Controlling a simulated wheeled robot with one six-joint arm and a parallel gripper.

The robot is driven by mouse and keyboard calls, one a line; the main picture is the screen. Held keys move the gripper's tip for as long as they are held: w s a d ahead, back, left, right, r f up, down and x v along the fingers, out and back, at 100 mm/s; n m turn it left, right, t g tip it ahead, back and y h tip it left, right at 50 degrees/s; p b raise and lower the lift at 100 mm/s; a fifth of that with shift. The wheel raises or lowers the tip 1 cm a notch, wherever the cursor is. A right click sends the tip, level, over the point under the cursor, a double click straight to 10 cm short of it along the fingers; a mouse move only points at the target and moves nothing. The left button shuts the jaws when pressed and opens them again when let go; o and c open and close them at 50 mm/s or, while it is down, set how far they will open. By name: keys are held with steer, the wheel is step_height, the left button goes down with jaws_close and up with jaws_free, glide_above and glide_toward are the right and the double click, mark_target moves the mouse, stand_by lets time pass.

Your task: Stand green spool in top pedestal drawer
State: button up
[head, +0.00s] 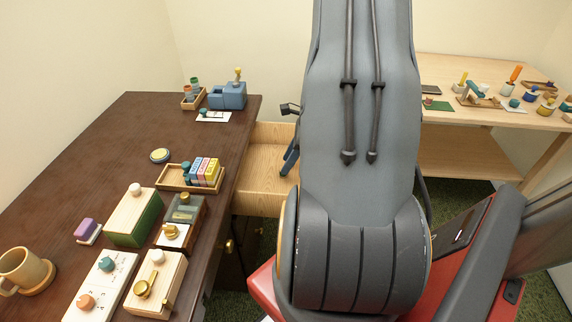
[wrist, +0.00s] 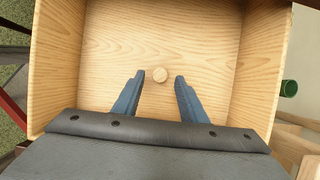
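The pulled-out pedestal drawer (head: 262,200) is pale wood and sticks out from the desk's right side. In the wrist view I look down into the drawer (wrist: 110,50). In the head view my arm hides most of the gripper and part of the drawer.
The dark desk (head: 100,150) holds a mug (head: 22,270), a green-sided box (head: 133,220), a tray of coloured blocks (head: 170,178) and several small items. A pale bench (head: 470,70) stands at the back right. A green cylinder (wrist: 289,88) lies outside the drawer's right wall.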

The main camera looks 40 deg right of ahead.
steer(key=v, duration=0.9)
steer(key=s+a+r+n+g+h, duration=0.1)
steer(key=a+r+n, duration=0.2)
steer(key=a+n, duration=0.6)
steer(key=s+a+r+n+g+h, duration=0.1)
steer(key=a+r+n, duration=0.3)
steer(key=a+n, duration=0.5)
steer(key=s+a+r+n+g, duration=0.1)
steer(key=s+a+r+n, duration=0.2)
steer(key=a+n, duration=0.5)
steer(key=shift+s+a+r+n+h+p, duration=0.3)
steer(key=shift+a+n+h+p, duration=0.15)
steer(key=shift+a, duration=0.65)
